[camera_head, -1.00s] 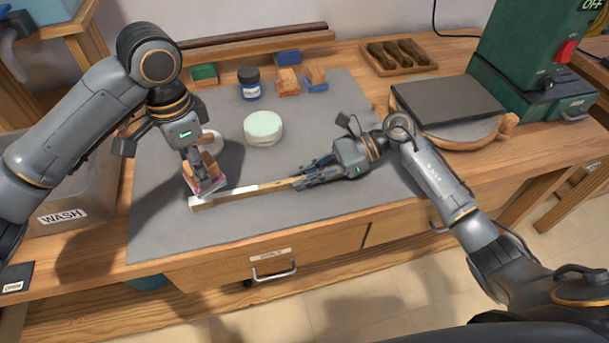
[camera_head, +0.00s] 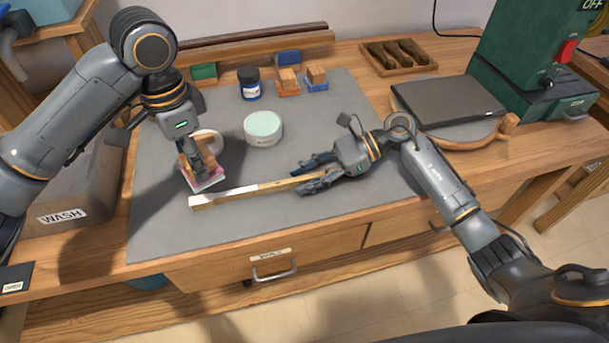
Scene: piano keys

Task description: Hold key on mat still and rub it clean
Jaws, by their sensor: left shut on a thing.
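A long wooden piano key (camera_head: 238,193) with a pale top at its left end lies on the grey mat (camera_head: 330,100). My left gripper (camera_head: 198,168) is shut on a wooden block with a pink and white pad (camera_head: 207,181). The pad is just behind the key's left end; I cannot tell if it touches the mat. My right gripper (camera_head: 305,177) is open, with its fingers spread on either side of the key's right part. The key's far right end is partly hidden by that gripper.
A round pale green-lidded tin (camera_head: 263,127), a dark blue-labelled jar (camera_head: 249,84) and small blocks (camera_head: 288,82) stand on the mat's back part. A WASH bin (camera_head: 75,190) is at left. A round stand with a dark plate (camera_head: 450,101) is at right.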

